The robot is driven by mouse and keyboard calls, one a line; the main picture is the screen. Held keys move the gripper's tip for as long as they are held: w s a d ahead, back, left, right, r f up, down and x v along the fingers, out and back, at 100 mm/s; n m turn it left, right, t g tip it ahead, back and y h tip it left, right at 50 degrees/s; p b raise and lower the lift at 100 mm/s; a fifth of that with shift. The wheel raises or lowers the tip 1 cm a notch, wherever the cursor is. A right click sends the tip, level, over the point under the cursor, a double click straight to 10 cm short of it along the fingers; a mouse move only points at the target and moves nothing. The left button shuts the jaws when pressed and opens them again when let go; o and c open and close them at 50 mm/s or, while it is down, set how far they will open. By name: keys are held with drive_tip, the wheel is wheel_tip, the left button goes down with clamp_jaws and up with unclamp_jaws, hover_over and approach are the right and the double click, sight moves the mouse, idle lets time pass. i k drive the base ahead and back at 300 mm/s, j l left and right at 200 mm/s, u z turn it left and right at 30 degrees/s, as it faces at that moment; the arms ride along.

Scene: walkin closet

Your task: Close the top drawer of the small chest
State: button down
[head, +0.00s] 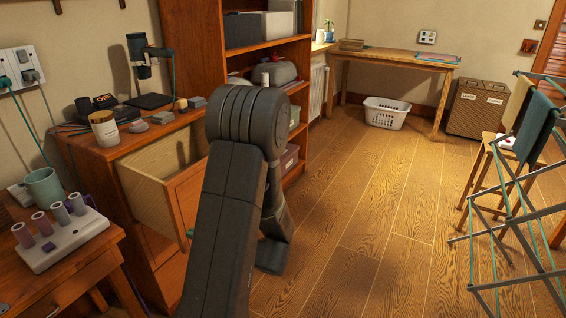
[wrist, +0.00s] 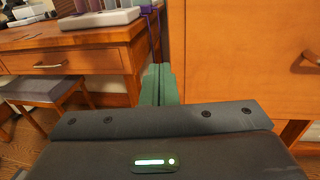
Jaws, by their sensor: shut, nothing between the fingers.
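The small chest (head: 88,158) stands at the left in the head view, and its top drawer (head: 140,190) is pulled out, with its pale inside showing. My arm crosses in front of the drawer and hides part of its orange-brown front (head: 187,200). My gripper (wrist: 159,82) has green fingers, shut and empty, in the middle of the wrist view. They point towards the left edge of a wooden front (wrist: 235,50) with a metal handle (wrist: 311,58). I cannot tell whether they touch it. In the head view my gripper is mostly hidden behind my arm.
A desk (wrist: 95,38) with a drawer stands left in the wrist view, a stool (wrist: 45,90) under it. A tall bookcase (head: 190,50) stands beyond the chest. A drying rack (head: 500,200) stands at the right. The wooden floor (head: 370,220) between is clear.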

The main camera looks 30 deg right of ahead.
sight(162, 179)
drive_tip(key=i+l+z, duration=0.1)
drive_tip(key=l, duration=0.3)
drive_tip(key=i+l+z, duration=0.1)
drive_tip(key=l, duration=0.35)
drive_tip(key=i+l+z, duration=0.1)
drive_tip(key=l, duration=0.3)
drive_tip(key=i, duration=0.1)
